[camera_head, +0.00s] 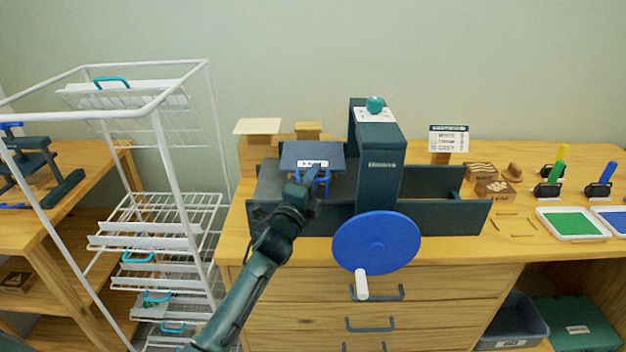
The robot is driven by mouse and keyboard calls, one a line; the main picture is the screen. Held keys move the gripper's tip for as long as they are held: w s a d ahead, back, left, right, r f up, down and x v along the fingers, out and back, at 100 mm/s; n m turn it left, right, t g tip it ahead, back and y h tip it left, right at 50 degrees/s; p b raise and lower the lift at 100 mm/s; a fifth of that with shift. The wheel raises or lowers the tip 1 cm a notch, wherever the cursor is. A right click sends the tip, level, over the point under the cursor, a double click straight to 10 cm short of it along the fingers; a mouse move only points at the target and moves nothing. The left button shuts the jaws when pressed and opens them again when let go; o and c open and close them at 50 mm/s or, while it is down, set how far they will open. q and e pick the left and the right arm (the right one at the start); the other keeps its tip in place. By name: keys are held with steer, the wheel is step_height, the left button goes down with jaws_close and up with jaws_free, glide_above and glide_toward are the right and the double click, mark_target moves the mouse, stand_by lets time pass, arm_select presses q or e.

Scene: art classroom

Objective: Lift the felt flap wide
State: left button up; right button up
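The felt flap (312,152) looks like a dark blue panel over the left part of the press bed. A small white label or tab (313,164) is at its near edge. My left gripper (316,174) has blue fingers right at this near edge, by the label. The fingers look a little apart, but I cannot tell whether the edge or tab is between them. The flap's underside is hidden. The dark press (380,170) stands right of the flap, with a blue wheel (376,243) and white handle in front. My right gripper is not in view.
A white wire drying rack (172,150) stands close on the left. A small sign (448,142), wooden blocks (494,190), rollers (548,190) and a green ink tray (571,223) are on the right of the wooden counter. Drawers with dark handles (376,292) are below.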

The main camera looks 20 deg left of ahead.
arm_select(q)
jaws_close()
steer(key=shift+r, duration=0.15)
stand_by(0.4)
